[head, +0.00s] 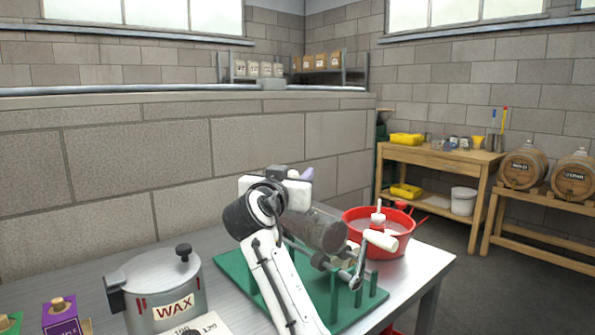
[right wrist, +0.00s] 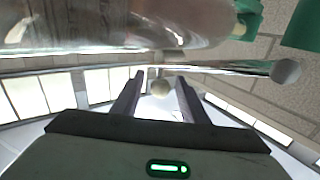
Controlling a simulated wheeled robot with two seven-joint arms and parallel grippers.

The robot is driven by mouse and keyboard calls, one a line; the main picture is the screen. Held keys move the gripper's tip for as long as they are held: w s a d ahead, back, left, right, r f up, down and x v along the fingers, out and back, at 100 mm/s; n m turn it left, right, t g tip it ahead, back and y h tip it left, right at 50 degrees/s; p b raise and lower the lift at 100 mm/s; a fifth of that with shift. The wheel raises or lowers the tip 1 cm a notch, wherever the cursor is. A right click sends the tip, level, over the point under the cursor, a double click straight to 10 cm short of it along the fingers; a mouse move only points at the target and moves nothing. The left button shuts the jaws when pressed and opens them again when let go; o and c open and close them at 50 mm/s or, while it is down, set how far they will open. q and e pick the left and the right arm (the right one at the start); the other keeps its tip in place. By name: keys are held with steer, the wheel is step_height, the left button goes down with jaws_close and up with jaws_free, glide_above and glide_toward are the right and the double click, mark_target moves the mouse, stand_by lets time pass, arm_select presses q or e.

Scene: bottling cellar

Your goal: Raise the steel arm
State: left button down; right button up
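A bottle rig with a green base (head: 232,268) stands on the metal table. A dark glass bottle (head: 325,232) lies tilted in it, and a steel lever (head: 359,266) shows at its right side beside a white handle (head: 381,240). In the right wrist view a shiny steel arm (right wrist: 225,67) with a round end crosses close beyond the fingers, below the glass. In the head view my right arm hides much of the rig's left side. My left gripper is out of view.
A steel pot marked WAX (head: 165,290) and a purple box (head: 62,317) stand at the left of the table. A red basin (head: 385,238) stands behind the rig on the right. A wooden bench (head: 440,160) and barrels (head: 523,168) are farther back.

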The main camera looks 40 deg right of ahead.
steer(key=shift+x, duration=1.2)
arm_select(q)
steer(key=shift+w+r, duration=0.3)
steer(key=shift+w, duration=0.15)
arm_select(e)
steer(key=shift+w+d, duration=0.25)
steer(key=shift+d, duration=0.05)
jaws_close()
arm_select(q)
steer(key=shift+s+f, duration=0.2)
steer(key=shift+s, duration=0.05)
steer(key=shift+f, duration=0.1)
